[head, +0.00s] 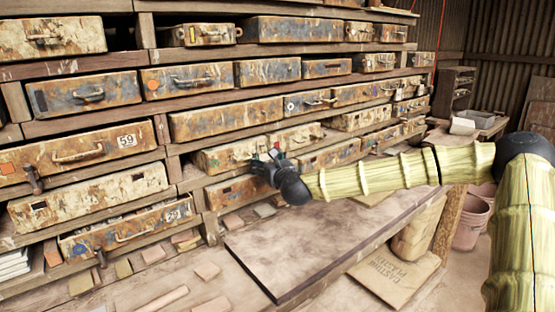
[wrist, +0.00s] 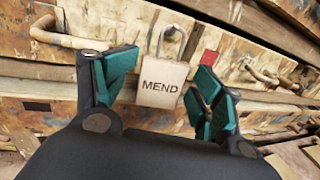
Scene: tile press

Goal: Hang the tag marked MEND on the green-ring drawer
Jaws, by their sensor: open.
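The tag marked MEND (wrist: 162,83) is a pale block with dark letters and a grey metal loop at its top. In the wrist view it is upright, slightly tilted, in front of a worn drawer front. My gripper (wrist: 166,70) is open, with its teal finger pads on either side of the tag and gaps showing. I cannot tell what the loop hangs on. In the head view my gripper (head: 270,165) is at the lower middle drawers, and the tag is too small to make out. I cannot pick out a green ring on any drawer.
A red square (wrist: 209,58) is on the drawer front right of the tag. Curved handles (wrist: 262,75) stick out nearby. Rows of rusty drawers fill wooden shelves (head: 95,125). A bare tabletop (head: 310,245) lies below my arm, with loose blocks (head: 207,270) to its left.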

